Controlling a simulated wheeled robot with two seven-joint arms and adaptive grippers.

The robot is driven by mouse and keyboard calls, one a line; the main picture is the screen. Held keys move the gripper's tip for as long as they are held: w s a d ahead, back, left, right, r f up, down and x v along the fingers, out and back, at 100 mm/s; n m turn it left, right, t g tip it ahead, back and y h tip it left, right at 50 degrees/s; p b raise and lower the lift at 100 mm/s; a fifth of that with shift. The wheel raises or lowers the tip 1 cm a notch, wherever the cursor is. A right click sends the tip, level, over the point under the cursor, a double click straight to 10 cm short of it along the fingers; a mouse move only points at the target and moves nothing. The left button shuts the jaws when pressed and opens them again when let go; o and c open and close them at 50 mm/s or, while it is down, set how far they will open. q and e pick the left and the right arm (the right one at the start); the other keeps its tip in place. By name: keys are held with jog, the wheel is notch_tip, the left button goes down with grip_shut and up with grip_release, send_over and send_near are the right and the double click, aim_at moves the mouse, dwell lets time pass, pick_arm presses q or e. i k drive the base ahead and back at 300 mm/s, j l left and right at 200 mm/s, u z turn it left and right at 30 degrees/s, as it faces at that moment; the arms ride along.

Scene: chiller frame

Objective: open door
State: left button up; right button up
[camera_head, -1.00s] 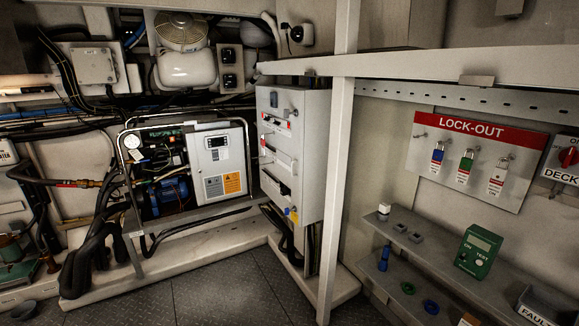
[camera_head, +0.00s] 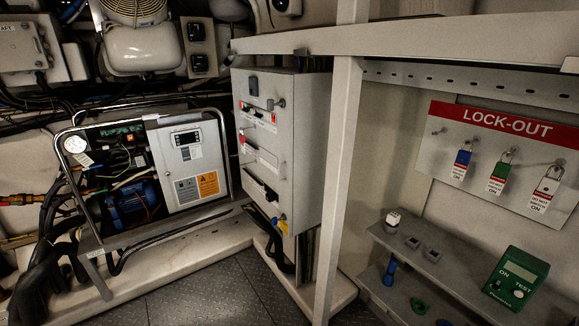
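A tall grey cabinet (camera_head: 307,135) stands right of centre, with its narrow left face turned towards me. That face carries a dark square, small red-marked parts, dark slots and a yellow-and-blue part low down. Left of it, a framed chiller unit has a light grey panel door (camera_head: 190,168) with a small display, a white label and an orange label; it looks shut. Open machinery with a blue motor (camera_head: 133,203) shows left of this panel. I cannot tell which of the two the task's door is. Neither of my grippers is in view.
A pale upright post (camera_head: 341,190) and a beam stand before the cabinet's right side. At right are a LOCK-OUT board (camera_head: 497,160) with padlocks and a shelf with a green tester (camera_head: 515,279). Dark floor plates (camera_head: 195,300) are clear at bottom centre.

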aim_at(274, 164)
jog(key=i+j+z, duration=0.1)
jog(key=i+z, duration=0.15)
jog(key=i, duration=0.15)
jog(key=i+j+z, duration=0.25)
jog(key=i, duration=0.15)
jog(key=i+j+z, duration=0.25)
jog(key=i, duration=0.1)
